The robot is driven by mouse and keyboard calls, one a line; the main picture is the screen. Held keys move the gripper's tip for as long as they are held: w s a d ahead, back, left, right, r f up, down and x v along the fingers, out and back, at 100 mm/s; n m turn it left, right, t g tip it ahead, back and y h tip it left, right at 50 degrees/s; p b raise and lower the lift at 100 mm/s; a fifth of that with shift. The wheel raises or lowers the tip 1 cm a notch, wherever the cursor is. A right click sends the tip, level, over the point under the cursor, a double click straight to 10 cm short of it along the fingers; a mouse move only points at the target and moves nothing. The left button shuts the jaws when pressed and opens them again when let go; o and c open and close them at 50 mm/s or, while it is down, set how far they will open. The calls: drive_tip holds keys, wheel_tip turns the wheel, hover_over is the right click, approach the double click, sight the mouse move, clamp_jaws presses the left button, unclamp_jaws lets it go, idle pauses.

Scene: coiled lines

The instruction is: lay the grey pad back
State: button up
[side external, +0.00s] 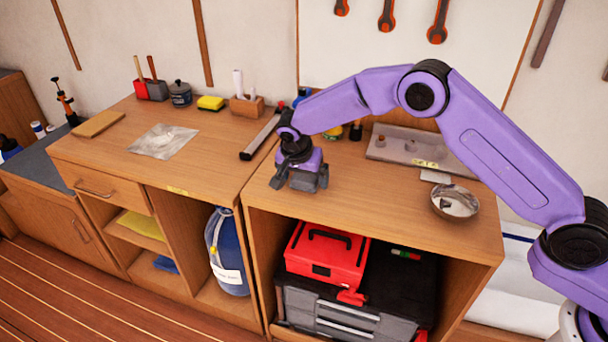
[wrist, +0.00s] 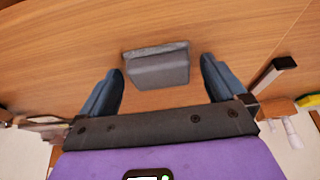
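The grey pad (wrist: 157,70) shows in the wrist view as a small wedge-like grey block on the wooden bench top. It lies between and slightly beyond the fingertips of my gripper (wrist: 160,82), with a gap on each side. My gripper is open, its two dark blue-grey fingers apart and not touching the pad. In the side external view my gripper (side external: 299,184) points down, low over the left part of the right bench. A grey shape between the fingers there seems to be the pad, mostly hidden by them.
A dark bar (side external: 262,136) lies left of my gripper by the bench seam. A grey tray (side external: 385,155) with small parts stands behind right, and a metal bowl (side external: 455,202) at the right. A clear bag (side external: 163,141) lies on the left bench. The front bench top is clear.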

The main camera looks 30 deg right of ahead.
drive_tip(key=v, duration=1.2)
drive_tip(key=shift+r, duration=0.2)
